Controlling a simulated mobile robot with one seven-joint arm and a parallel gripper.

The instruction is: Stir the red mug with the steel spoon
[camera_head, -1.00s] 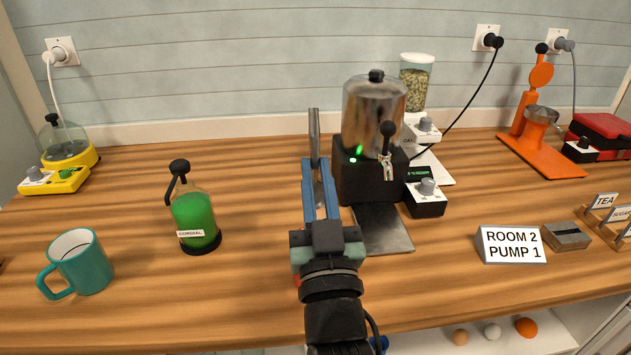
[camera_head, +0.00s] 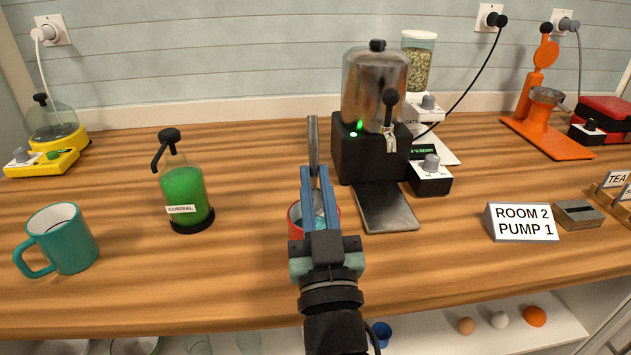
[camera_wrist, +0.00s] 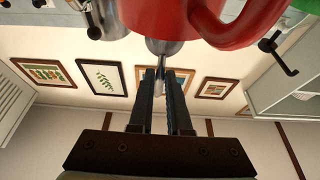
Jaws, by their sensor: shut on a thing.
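My gripper (camera_head: 319,182) is shut on the steel spoon (camera_head: 313,145), whose handle sticks up past the fingertips. The red mug (camera_head: 294,226) stands on the counter, largely hidden behind my gripper, with its rim showing on both sides of the fingers. In the wrist view the mug (camera_wrist: 165,15) fills the top, its handle to the right. There the spoon (camera_wrist: 163,47) runs between the fingers (camera_wrist: 160,75), with its rounded end close to the mug's edge. I cannot tell whether the spoon is inside the mug or touching it.
A steel-and-black dispenser (camera_head: 370,160) with a drip tray (camera_head: 387,207) stands close to the right of my gripper. A green cordial bottle (camera_head: 183,195) and a teal mug (camera_head: 63,238) stand to the left. A sign (camera_head: 521,222) is at right. The counter between bottle and gripper is clear.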

